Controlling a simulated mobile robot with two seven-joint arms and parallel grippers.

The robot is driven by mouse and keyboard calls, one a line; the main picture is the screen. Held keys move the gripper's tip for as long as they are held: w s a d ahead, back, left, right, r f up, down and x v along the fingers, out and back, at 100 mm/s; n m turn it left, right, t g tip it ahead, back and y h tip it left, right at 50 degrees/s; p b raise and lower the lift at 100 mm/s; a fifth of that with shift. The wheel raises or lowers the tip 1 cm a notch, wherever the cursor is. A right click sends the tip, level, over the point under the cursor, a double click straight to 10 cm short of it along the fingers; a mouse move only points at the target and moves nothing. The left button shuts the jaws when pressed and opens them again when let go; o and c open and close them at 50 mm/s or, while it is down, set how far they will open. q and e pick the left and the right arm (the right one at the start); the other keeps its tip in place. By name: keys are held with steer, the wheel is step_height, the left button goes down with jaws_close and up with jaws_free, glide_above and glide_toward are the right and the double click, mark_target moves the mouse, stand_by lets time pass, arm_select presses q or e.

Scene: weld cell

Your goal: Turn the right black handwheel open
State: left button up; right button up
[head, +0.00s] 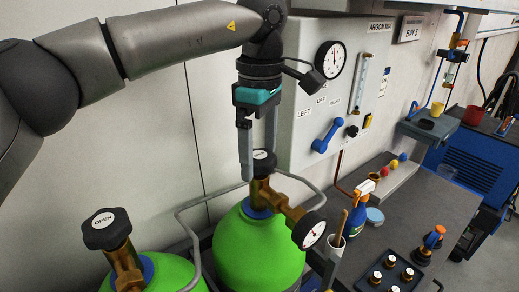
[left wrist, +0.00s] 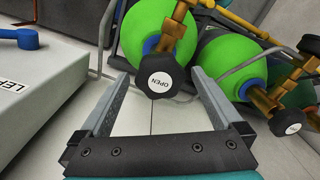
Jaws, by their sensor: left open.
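The right black handwheel (head: 264,163), with a white cap, sits on the brass valve (head: 262,192) of the right green cylinder (head: 258,255). In the left wrist view the handwheel (left wrist: 157,76) shows its "OPEN" cap between my fingertips. My left gripper (head: 257,165) points down over it, open, one finger on each side. In the wrist view the left gripper (left wrist: 160,82) shows gaps beside the wheel; I cannot tell how far down the fingers reach around it. The left black handwheel (head: 106,229), also marked "OPEN", is on the left green cylinder (head: 175,274). My right gripper is not in view.
A pressure gauge (head: 309,231) juts from the right valve. A grey rail (head: 191,204) runs around the cylinders. The argon panel (head: 312,75) with its blue lever (head: 326,136) stands close behind my gripper. A bench (head: 405,208) with bottle and fittings lies to the right.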

arm_select(q)
steer(key=shift+c, duration=1.3)
steer(key=c, duration=1.1)
steer(key=shift+o, duration=0.2)
